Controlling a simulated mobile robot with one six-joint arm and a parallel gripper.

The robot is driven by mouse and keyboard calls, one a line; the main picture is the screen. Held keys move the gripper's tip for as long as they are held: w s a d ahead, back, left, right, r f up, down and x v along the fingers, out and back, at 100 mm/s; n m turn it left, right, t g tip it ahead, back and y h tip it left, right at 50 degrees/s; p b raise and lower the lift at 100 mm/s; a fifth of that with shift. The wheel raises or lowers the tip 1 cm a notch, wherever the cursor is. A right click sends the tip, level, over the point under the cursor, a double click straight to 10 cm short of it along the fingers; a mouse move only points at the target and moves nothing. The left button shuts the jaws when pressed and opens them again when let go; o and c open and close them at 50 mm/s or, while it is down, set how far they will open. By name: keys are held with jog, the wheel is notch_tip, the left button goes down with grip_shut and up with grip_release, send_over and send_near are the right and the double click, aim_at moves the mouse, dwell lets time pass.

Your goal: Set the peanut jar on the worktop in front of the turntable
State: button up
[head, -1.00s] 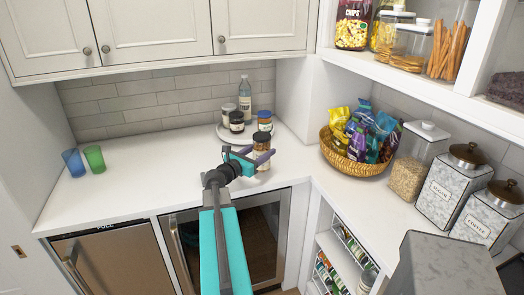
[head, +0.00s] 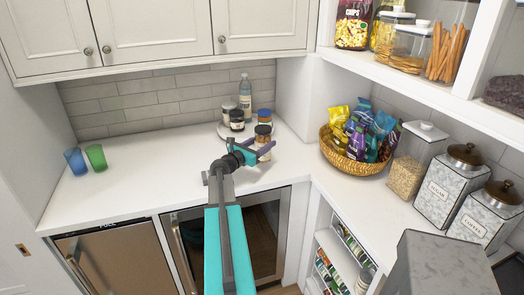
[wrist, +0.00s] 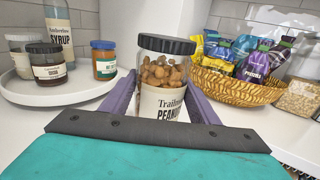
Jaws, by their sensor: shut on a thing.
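The peanut jar (wrist: 163,75) has a dark lid, clear sides full of nuts and a pale label. My gripper (wrist: 163,92) is shut on it, with a purple finger on each side, and the jar looks upright. In the head view the jar (head: 262,136) and my gripper (head: 257,152) are at the front right of the turntable (head: 222,132), over the worktop (head: 140,185). The jar's base is hidden, so I cannot tell whether it touches the worktop. The round white turntable (wrist: 60,98) is left of the jar in the wrist view.
A wicker basket (head: 352,166) of snack bags stands to the right. Blue and green cups (head: 95,158) stand far left. The worktop between is clear.

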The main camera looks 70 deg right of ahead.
jog(key=shift+f+p, duration=0.7)
jog(key=shift+f, duration=1)
jog(key=shift+f, duration=0.1)
jog(key=o, duration=1.4)
jog(key=shift+o, duration=0.2)
jog(key=shift+a, duration=0.1)
jog(key=b+v, duration=0.3)
jog(key=v, duration=0.8)
jog(key=shift+w+a, duration=0.1)
jog(key=shift+a, duration=0.3)
jog(key=shift+w, duration=0.15)
